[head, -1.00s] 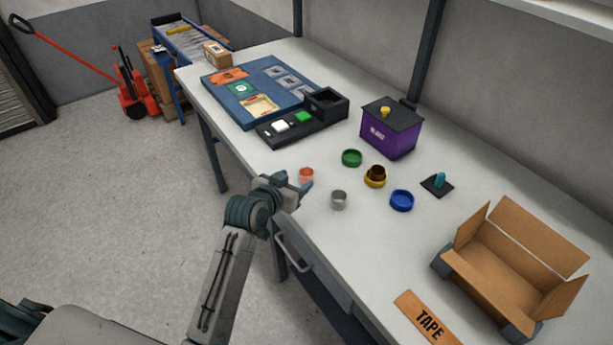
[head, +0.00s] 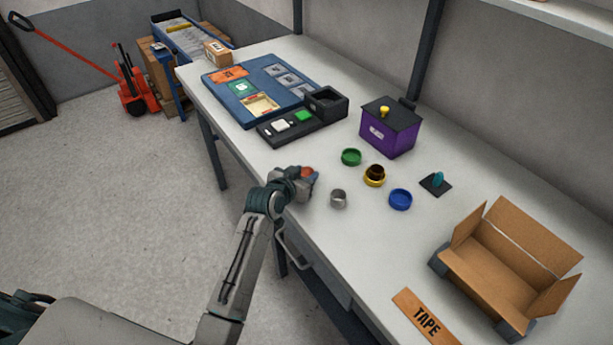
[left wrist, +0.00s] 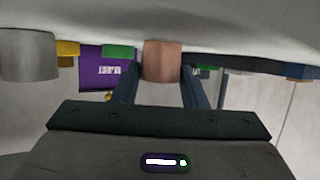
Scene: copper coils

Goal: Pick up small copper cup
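The small copper cup (head: 306,172) stands near the front edge of the table, partly hidden by my left gripper in the head view. In the left wrist view the copper cup (left wrist: 162,61) is between the two finger ends of my left gripper (left wrist: 161,80). The fingers lie very close along both its sides; whether they press on it I cannot tell. The cup seems to be at table height. My left gripper (head: 302,180) reaches in low over the front edge. My right gripper is not in view.
A grey cup (head: 338,198) stands just right of the gripper. Behind are a green ring (head: 351,157), a yellow cup (head: 374,181) and a blue ring (head: 400,199). A purple box (head: 390,135) stands farther back. An open cardboard box (head: 490,270) is at the right.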

